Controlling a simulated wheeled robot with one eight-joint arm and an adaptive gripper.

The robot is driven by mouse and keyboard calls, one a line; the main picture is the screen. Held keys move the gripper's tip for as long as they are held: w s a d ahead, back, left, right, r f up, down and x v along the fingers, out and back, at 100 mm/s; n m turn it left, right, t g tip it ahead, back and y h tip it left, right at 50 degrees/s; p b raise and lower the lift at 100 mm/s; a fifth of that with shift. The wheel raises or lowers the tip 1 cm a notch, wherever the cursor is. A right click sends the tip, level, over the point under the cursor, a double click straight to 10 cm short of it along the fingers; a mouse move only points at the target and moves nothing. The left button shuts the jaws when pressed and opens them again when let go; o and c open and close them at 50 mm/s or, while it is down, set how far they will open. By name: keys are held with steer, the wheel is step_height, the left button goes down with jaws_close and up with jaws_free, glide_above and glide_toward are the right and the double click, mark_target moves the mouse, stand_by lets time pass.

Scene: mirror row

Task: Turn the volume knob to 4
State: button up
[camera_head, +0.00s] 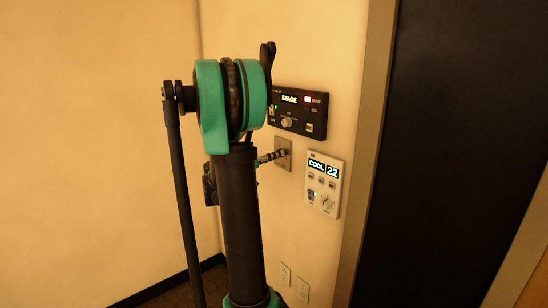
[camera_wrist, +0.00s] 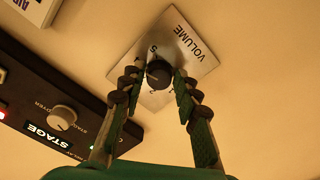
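The volume knob (camera_wrist: 159,75) is a small dark round knob on a square metal plate marked VOLUME (camera_wrist: 196,52). The plate also shows in the head view (camera_head: 288,147). My gripper (camera_wrist: 160,72) has one fingertip on each side of the knob, and no clear gap shows between them and it. Scale digits show around the knob, partly covered by the fingers. A faint light mark shows on the knob's left side, but I cannot tell which digit it points to. In the head view my arm covers much of my gripper.
A black panel reading STAGE (camera_head: 299,112) with its own knob is mounted above the plate. A white thermostat panel reading COOL 22 (camera_head: 324,182) is at lower right. Outlets (camera_head: 294,283) sit low on the wall. A dark door (camera_head: 455,150) is at right.

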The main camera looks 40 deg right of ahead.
steer(key=shift+o, duration=1.2)
steer(key=shift+r, duration=0.1)
steer(key=shift+a, duration=0.1)
steer(key=a, duration=1.1)
steer(key=shift+s+a, duration=0.4)
steer(key=shift+s, duration=0.05)
steer(key=s+a+f+n+t+y, duration=0.1)
steer(key=s+a+f+n+y, duration=0.15)
steer(key=f, duration=0.25)
steer(key=s+a+f+n+y, duration=0.1)
steer(key=s+f+y, duration=0.2)
steer(key=f, duration=0.2)
steer(key=s+a+f+n+y, duration=0.2)
steer(key=s+a+f+y, duration=0.2)
steer(key=a, duration=0.3)
steer(key=s+a+f+n+t+y, duration=0.1)
steer(key=s+a+f+n+y, duration=0.1)
steer(key=s+a+f+y, duration=0.2)
steer(key=s+a+f+n+t+y, duration=0.1)
steer(key=s+a+f+n+y, duration=0.2)
steer(key=a+f, duration=0.3)
steer(key=s+a+y, duration=0.1)
steer(key=a, duration=0.3)
steer(key=shift+a+f, duration=0.3)
steer(key=shift+f, duration=0.05)
